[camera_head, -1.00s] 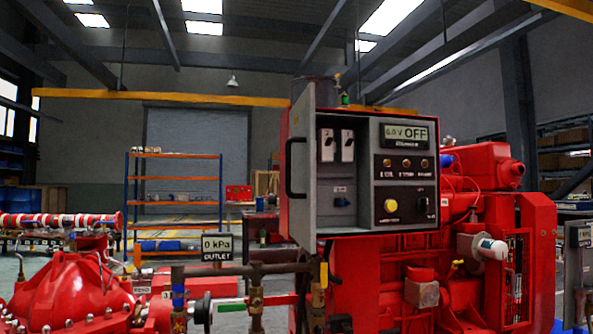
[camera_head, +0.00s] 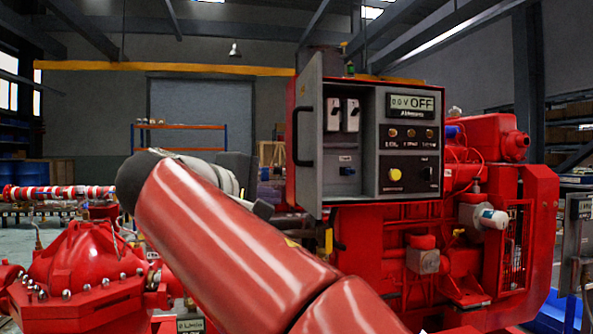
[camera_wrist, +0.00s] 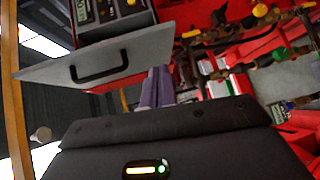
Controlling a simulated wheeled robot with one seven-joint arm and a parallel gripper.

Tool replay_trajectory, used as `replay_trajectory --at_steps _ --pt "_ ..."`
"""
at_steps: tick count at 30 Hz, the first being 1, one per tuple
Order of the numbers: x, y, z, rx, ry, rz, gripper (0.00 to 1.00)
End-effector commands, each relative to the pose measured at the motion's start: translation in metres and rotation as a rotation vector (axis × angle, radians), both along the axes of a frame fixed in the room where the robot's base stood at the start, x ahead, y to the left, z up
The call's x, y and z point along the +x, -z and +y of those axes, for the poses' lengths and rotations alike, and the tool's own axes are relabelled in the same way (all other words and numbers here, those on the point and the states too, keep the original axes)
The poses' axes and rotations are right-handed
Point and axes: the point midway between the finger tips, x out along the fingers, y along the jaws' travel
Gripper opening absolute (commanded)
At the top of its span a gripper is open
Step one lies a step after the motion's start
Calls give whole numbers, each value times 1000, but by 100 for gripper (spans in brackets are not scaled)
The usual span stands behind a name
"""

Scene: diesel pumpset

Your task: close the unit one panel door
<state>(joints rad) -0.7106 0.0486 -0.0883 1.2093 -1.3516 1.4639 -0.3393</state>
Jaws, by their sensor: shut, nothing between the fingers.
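The unit one panel door (camera_head: 309,122) stands open at the left side of the red control box (camera_head: 408,165), seen nearly edge-on in the head view. Its black handle (camera_head: 297,137) is on the outer face. In the wrist view the door (camera_wrist: 150,50) is a grey slab with the black handle (camera_wrist: 98,65), and the box opening shows beyond it. My gripper (camera_wrist: 155,88) is shut and empty, its purplish fingers close to the door's edge; I cannot tell whether they touch it.
The red engine (camera_head: 490,220) stands right of the box, and the red pump (camera_head: 80,260) at the lower left. Pipes and valves (camera_wrist: 245,55) show near my gripper.

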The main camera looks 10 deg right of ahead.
Motion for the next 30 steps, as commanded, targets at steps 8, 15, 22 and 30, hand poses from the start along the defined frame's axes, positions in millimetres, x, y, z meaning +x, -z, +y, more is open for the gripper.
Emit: replay_trajectory --at_steps 8,15,22,30 --pt "-5 -49 39 -123 47 -117 0" --pt "16 -50 14 -125 52 -119 0" --pt "50 -51 -24 -124 52 -118 0" --pt "60 -49 -62 -121 48 -118 0"
